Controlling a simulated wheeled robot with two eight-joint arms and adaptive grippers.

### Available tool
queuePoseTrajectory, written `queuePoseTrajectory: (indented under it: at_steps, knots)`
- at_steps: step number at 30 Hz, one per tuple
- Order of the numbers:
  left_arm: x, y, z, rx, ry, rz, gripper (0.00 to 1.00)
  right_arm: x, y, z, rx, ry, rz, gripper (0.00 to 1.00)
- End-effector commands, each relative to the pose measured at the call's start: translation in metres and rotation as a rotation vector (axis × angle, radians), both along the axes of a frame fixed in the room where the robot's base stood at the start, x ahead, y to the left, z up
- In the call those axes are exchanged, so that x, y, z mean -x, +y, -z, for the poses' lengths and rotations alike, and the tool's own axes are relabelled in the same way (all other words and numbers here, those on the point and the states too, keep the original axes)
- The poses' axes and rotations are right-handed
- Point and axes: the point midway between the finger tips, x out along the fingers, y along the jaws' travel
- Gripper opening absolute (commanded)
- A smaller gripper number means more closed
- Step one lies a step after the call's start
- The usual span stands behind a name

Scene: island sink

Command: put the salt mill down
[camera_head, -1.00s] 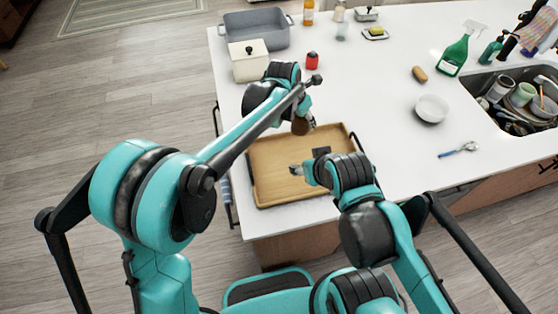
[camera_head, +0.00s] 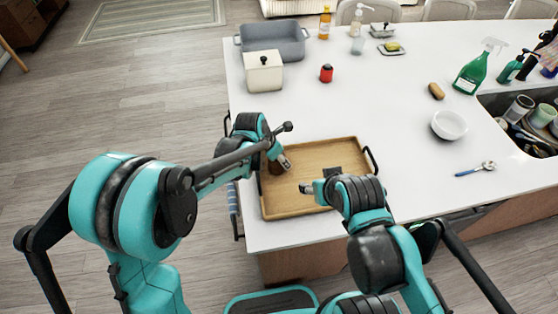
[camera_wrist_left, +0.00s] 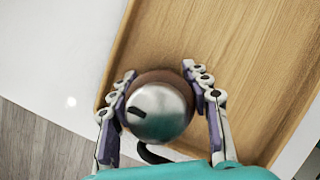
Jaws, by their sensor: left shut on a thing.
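The salt mill, brown with a round silver top (camera_wrist_left: 160,112), stands between the two fingers of my left gripper (camera_wrist_left: 160,100) in the left wrist view. The gripper is shut on it. In the head view my left gripper (camera_head: 279,162) and the mill's brown body (camera_head: 275,168) are at the left part of the wooden tray (camera_head: 300,205). I cannot tell whether the mill's base touches the tray. My right gripper (camera_head: 312,187) is low over the tray's middle, to the right of the mill; its finger opening is unclear.
A dark square item (camera_head: 332,172) is by the right gripper. Behind the tray are a cream canister (camera_head: 263,73), a grey basin (camera_head: 290,45) and a red jar (camera_head: 326,73). A white bowl (camera_head: 449,125) and a blue-handled utensil (camera_head: 474,169) lie right. The counter between is clear.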

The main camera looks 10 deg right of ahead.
Motion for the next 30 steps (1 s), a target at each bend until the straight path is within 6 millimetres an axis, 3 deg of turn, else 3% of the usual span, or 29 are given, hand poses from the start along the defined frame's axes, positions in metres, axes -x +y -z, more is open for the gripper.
queuePoseTrajectory:
  at_steps: [11,12,14,24,30]
  knots:
    - [0.000,0.000,0.006,0.000,0.000,0.000,0.13,0.000,0.000,0.004,0.000,0.000,0.000,0.56]
    - [0.000,0.000,0.005,0.000,0.000,0.000,0.55,0.000,0.000,0.004,0.000,0.000,0.000,0.56]
    - [0.000,0.000,0.005,0.000,0.000,0.000,0.68,0.000,0.000,0.003,0.000,0.000,0.000,0.56]
    - [0.000,0.000,0.002,0.000,0.000,0.000,0.68,0.000,0.000,0.001,0.000,0.000,0.000,0.56]
    - [0.006,0.008,-0.025,0.000,0.000,-0.001,0.68,0.000,0.000,-0.008,0.000,0.000,0.000,0.56]
